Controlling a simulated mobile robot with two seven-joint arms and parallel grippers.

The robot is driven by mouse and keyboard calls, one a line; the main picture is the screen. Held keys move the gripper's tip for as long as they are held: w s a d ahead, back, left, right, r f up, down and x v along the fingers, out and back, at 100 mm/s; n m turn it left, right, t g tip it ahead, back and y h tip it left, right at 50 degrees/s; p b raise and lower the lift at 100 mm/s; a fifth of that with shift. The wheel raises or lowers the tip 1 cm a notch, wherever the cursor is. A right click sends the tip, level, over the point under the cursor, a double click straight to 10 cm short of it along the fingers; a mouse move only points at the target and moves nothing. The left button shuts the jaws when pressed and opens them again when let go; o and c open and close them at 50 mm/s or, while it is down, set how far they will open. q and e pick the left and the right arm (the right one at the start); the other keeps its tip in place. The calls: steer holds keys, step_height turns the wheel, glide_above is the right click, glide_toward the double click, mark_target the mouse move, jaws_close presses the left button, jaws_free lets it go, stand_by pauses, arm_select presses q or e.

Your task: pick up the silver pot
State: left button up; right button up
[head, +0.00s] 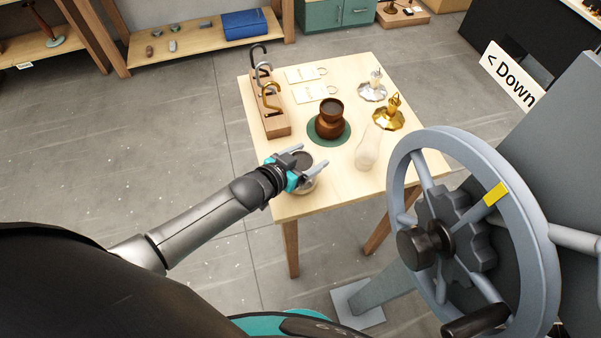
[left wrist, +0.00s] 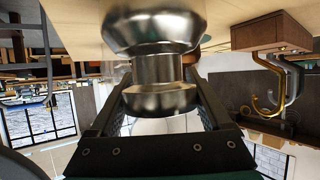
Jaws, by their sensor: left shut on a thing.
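The silver pot (head: 307,185) is at the near left corner of the wooden table, with its dark round opening upward. My left gripper (head: 311,158) reaches in from the left and is shut on it, one finger on each side. In the left wrist view the shiny pot (left wrist: 155,70) appears upside down, its neck and rim between the two dark fingers of the gripper (left wrist: 160,95). Its rounded body seems at or very near the tabletop; I cannot tell whether it is lifted. My right gripper is not in view.
On the table (head: 355,188) are a brown pot (head: 330,122) on a green mat (head: 318,138), a clear glass piece (head: 367,150), gold (head: 390,115) and silver (head: 373,88) lamp parts, and a hook stand (head: 272,118). A large handwheel (head: 545,235) stands at the right.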

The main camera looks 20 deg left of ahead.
arm_select(q)
jaws_close()
steer(key=shift+r, duration=0.1)
step_height(320, 180, up, 20)
steer(key=p, duration=0.3)
